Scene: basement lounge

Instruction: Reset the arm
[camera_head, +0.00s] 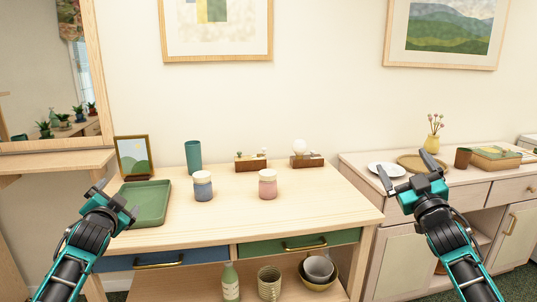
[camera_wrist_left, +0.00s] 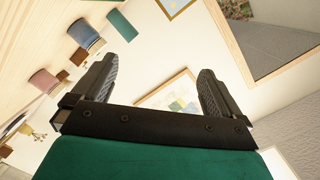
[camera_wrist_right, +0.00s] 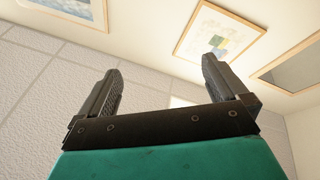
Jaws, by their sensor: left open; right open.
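My left gripper (camera_head: 117,198) is raised at the left, in front of the green tray in the head view. Its two fingers are apart with nothing between them, as the left wrist view (camera_wrist_left: 158,92) also shows. My right gripper (camera_head: 409,172) is raised at the right, in front of the right-hand cabinet in the head view.
A cabinet (camera_head: 400,240) with a white plate (camera_head: 386,169) stands right. The table's middle front is clear.

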